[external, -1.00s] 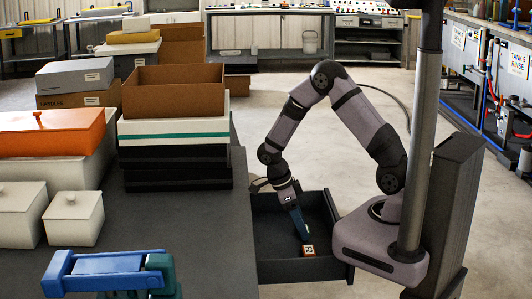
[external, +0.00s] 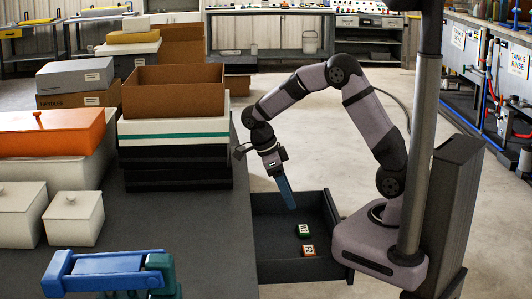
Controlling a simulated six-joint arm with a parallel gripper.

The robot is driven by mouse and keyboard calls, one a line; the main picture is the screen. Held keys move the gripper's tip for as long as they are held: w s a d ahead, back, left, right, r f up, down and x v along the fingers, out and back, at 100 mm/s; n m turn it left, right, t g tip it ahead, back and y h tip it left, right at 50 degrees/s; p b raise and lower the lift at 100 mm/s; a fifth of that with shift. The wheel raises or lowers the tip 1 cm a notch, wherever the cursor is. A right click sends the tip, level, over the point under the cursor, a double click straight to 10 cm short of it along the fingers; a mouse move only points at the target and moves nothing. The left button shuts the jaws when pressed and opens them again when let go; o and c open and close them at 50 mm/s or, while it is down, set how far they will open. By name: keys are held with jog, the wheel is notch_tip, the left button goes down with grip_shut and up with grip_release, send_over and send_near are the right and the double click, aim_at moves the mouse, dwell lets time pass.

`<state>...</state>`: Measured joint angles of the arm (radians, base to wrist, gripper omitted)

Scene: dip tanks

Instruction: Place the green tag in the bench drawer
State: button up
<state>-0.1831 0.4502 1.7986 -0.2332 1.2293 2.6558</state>
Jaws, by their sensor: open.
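The green tag (external: 304,230) lies flat inside the open bench drawer (external: 262,271), near the drawer's right side. An orange tag (external: 309,250) lies just in front of it in the same drawer. My gripper (external: 288,202) points down above the drawer, higher than the green tag and a little to its left. Its blue fingers are open and apart from both tags. The fingers overlap in this view, so the gap between them does not show.
The dark bench top (external: 185,220) borders the drawer on the left. A stack of boxes with an open brown carton (external: 175,98) stands on it. A blue clamp-like tool (external: 105,270) is at the front, and white lidded boxes (external: 74,217) are at left.

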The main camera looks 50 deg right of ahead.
jog(key=shift+a+r, duration=0.1)
jog(key=shift+r, duration=0.25)
jog(key=s+f+n+t+y, duration=0.1)
jog(key=s+n, duration=0.5)
jog(key=n, duration=0.7)
jog(key=s+d+f+n+t+y, duration=0.1)
jog(key=s+n, duration=0.5)
jog(key=n, duration=0.8)
jog(key=shift+s+t+y, duration=0.2)
jog(key=shift+t+y, duration=0.4)
